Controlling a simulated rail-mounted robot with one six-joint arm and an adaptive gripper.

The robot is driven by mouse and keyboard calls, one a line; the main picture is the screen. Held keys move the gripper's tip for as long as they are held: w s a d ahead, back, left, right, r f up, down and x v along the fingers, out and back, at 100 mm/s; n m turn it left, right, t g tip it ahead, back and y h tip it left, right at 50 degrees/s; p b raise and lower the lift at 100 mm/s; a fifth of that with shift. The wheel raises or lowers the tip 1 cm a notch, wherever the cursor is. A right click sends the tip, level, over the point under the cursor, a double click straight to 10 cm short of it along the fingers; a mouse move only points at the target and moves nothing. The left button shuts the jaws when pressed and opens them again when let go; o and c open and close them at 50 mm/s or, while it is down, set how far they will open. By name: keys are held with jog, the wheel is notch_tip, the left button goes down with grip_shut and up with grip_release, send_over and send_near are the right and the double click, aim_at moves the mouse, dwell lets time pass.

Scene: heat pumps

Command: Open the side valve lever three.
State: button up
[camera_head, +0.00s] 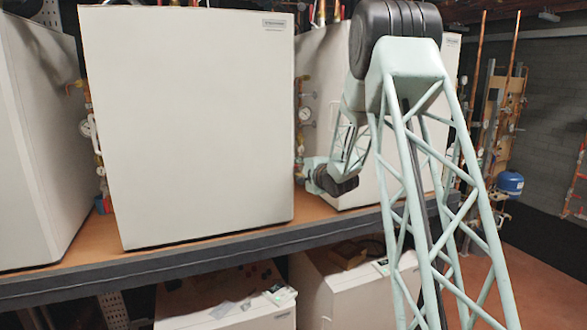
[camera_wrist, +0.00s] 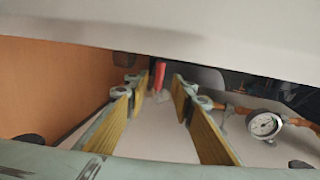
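In the wrist view, my gripper (camera_wrist: 157,90) is open, its two yellow-padded fingers spread apart with empty space between them. A small red piece, perhaps a valve lever handle (camera_wrist: 160,75), shows near and beyond the fingertips, in line with the gap. It looks apart from both fingers, though its depth is hard to judge. In the head view, my arm reaches to the gap between two white heat pumps, and my gripper cannot be made out there. Brass valves and pipes (camera_head: 300,150) line this gap. I cannot tell which lever is number three.
The middle white heat pump (camera_head: 190,120) and the right one (camera_head: 385,140) stand close on a wooden shelf (camera_head: 90,255). In the wrist view, a white panel crosses the top, and a round gauge (camera_wrist: 264,125) with copper pipe sits right of the fingers. The gap is narrow.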

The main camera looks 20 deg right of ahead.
aim_at(296, 166)
jog(key=shift+w+d+f+p, duration=0.15)
jog(key=shift+w+f, duration=0.1)
jog(key=shift+w, duration=0.95)
jog(key=shift+w+f+p, duration=0.15)
jog(key=shift+w+f, duration=0.1)
jog(key=shift+w, duration=0.9)
jog(key=shift+c, duration=0.8)
grip_shut()
